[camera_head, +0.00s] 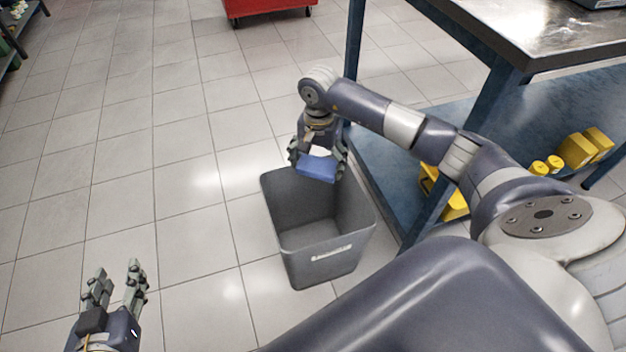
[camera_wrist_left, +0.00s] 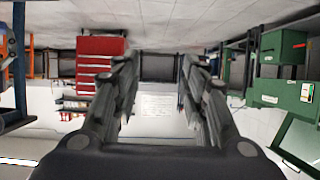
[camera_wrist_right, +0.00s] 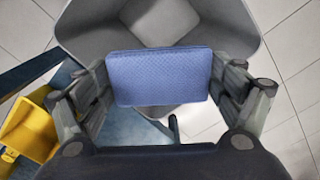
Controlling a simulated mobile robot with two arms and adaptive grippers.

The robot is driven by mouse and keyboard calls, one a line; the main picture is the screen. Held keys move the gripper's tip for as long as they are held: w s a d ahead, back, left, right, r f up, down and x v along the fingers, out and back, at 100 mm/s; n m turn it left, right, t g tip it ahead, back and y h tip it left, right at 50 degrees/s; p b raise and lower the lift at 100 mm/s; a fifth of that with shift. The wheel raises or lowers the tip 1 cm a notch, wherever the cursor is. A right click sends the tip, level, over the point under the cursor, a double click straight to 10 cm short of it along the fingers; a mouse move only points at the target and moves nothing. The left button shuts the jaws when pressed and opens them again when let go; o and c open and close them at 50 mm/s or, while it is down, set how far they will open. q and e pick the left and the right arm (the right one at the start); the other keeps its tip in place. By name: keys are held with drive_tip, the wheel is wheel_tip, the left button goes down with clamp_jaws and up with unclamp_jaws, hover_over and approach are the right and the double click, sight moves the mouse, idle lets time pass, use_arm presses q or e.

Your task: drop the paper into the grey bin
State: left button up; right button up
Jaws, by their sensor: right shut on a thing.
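The grey bin (camera_head: 329,264) stands open on the tiled floor beside the workbench. My right gripper (camera_head: 318,168) is over the back part of the bin's opening and is shut on a blue, textured, folded piece of paper (camera_head: 316,168). In the right wrist view the blue paper (camera_wrist_right: 160,77) sits between both fingers, with the grey bin (camera_wrist_right: 235,28) beyond it. The part of the bin's inside that shows looks empty. My left gripper (camera_head: 116,285) is open and empty, at the lower left, apart from the bin.
A workbench with a metal top (camera_head: 540,35) and a blue lower shelf (camera_head: 450,125) stands right of the bin. Yellow containers (camera_head: 578,150) sit on that shelf. A red cart (camera_head: 265,8) is at the back. The floor left of the bin is clear.

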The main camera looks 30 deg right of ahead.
wheel_tip(320, 180, down, 3)
drive_tip(key=shift+r+b, duration=0.15)
drive_tip(key=shift+b, duration=0.65)
wheel_tip(320, 180, down, 2)
drive_tip(key=shift+f+b, duration=0.1)
drive_tip(key=shift+b, duration=0.6)
use_arm(q)
wheel_tip(320, 180, up, 16)
drive_tip(key=w+d+t+h, duration=0.1)
drive_tip(key=d+t+h, duration=0.1)
drive_tip(key=t, duration=0.7)
drive_tip(key=shift+w+d+f+h, duration=0.15)
drive_tip(key=shift+w+d+h, duration=0.15)
drive_tip(key=shift+h, duration=0.2)
use_arm(e)
drive_tip(key=shift+f, duration=0.15)
drive_tip(key=o, duration=0.9)
drive_tip(key=shift+o, duration=0.2)
wheel_tip(320, 180, up, 12)
drive_tip(key=shift+a, duration=0.1)
